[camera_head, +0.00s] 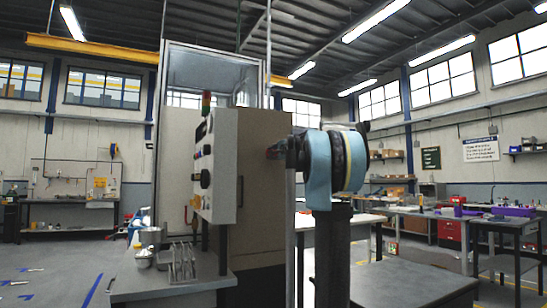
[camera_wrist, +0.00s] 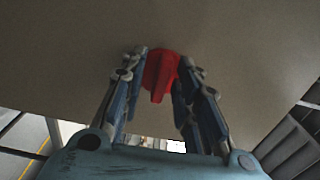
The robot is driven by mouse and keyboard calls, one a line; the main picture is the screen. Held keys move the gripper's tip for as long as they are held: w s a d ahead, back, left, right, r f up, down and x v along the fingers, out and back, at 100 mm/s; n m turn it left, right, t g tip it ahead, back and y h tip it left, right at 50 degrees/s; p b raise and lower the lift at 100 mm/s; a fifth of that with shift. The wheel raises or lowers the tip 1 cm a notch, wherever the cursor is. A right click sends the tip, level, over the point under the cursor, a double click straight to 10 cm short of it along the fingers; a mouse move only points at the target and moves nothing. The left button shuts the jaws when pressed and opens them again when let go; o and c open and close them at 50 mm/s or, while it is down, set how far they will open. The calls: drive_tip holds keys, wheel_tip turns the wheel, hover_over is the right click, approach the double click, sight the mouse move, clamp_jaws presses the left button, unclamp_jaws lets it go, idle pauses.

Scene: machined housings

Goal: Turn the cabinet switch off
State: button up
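A red rotary switch knob (camera_wrist: 161,72) sits on the beige cabinet face (camera_wrist: 230,45) in the wrist view, its handle pointing down. My gripper (camera_wrist: 162,62) is open, with one blue-grey finger on each side of the knob. A gap shows between the left finger and the handle; the right finger is closer, and I cannot tell whether it touches. In the head view, my gripper (camera_head: 285,150) reaches left to the right side of the cabinet (camera_head: 262,200). A little red of the switch (camera_head: 272,152) shows there, mostly hidden by the gripper.
A control panel (camera_head: 222,165) with knobs and a signal light (camera_head: 206,102) is on the cabinet's front-left. A bench (camera_head: 170,282) with metal parts stands below it. A dark table (camera_head: 415,285) is at the right front, with workbenches behind.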

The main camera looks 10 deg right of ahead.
drive_tip(key=shift+s+d, duration=0.1)
drive_tip(key=shift+d, duration=0.05)
drive_tip(key=v, duration=1.1)
drive_tip(key=shift+s, duration=0.3)
drive_tip(key=shift+d, duration=0.1)
drive_tip(key=s+a+f+n+g, duration=0.35)
drive_tip(key=s+f, duration=0.25)
drive_tip(key=f, duration=0.4)
drive_tip(key=s+a+f+n+g+y, duration=0.1)
drive_tip(key=s+a+f+n+g, duration=0.15)
drive_tip(key=s+a+f, duration=0.55)
drive_tip(key=s+a+f+n+g, duration=0.15)
drive_tip(key=s+f+n, duration=0.3)
drive_tip(key=f, duration=0.85)
drive_tip(key=s+d+f+n+g+h, duration=0.1)
drive_tip(key=s+d+f+g+h, duration=0.1)
drive_tip(key=s+f, duration=0.6)
drive_tip(key=s+d+f+n+g+h, duration=0.1)
drive_tip(key=s+d+f+g+h, duration=0.1)
drive_tip(key=s+f, duration=0.7)
drive_tip(key=s+d+f+n+g+h, duration=0.2)
drive_tip(key=s+d+f, duration=0.3)
drive_tip(key=f, duration=1.2)
drive_tip(key=s+g, duration=0.1)
drive_tip(key=s, duration=0.3)
drive_tip(key=shift+s+d+f+h, duration=0.15)
drive_tip(key=shift+s+d+h, duration=0.1)
drive_tip(key=shift+d+h, duration=0.05)
